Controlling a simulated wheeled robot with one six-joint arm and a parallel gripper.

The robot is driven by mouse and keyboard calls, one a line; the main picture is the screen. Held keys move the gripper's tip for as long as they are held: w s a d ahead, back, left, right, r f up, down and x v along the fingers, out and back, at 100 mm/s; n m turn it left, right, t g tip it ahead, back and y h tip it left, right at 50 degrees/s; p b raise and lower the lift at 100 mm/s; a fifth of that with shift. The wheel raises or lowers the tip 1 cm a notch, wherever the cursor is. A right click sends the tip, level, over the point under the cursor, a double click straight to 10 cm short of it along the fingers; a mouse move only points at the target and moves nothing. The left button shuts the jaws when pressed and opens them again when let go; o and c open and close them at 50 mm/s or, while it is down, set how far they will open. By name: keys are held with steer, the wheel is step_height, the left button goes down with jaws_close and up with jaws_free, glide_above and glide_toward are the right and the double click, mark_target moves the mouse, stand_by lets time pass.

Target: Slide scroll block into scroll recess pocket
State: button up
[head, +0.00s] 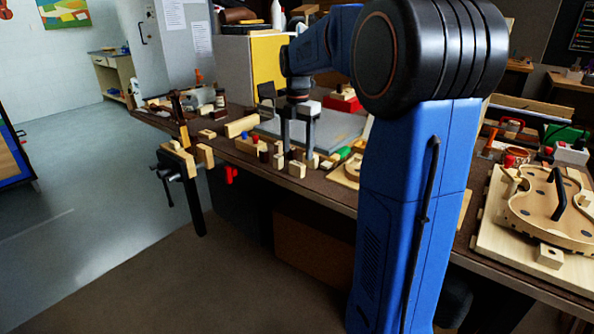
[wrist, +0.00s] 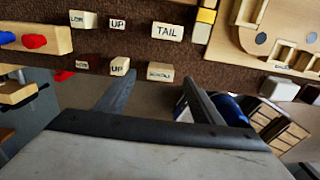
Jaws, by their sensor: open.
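My gripper (head: 298,149) is open, its two fingers pointing down over the front part of the bench. In the wrist view the gripper (wrist: 158,80) frames a small pale wooden block (wrist: 160,72) with a dark label that seems to read SCROLL. This block sits near the bench's edge, between and just beyond the fingertips; I see no grip on it. A pale block (head: 297,170) by the fingers in the head view may be the same one. A pale board (wrist: 235,42) with cut-out recesses is at upper right in the wrist view. I cannot tell which recess is the scroll pocket.
Labelled blocks stand close by: TAIL (wrist: 167,31), two UP blocks (wrist: 118,23) and two LOW blocks (wrist: 83,20). A wooden rack (wrist: 40,38) with red and blue pegs is at left. A violin-body board (head: 490,240) lies at right in the head view.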

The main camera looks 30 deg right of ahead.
mark_target(297, 163)
steer(key=shift+s+a+f, duration=0.1)
steer(key=shift+f, duration=1.5)
steer(key=shift+a+f, duration=0.1)
steer(key=shift+f, duration=1.5)
steer(key=c, duration=1.1)
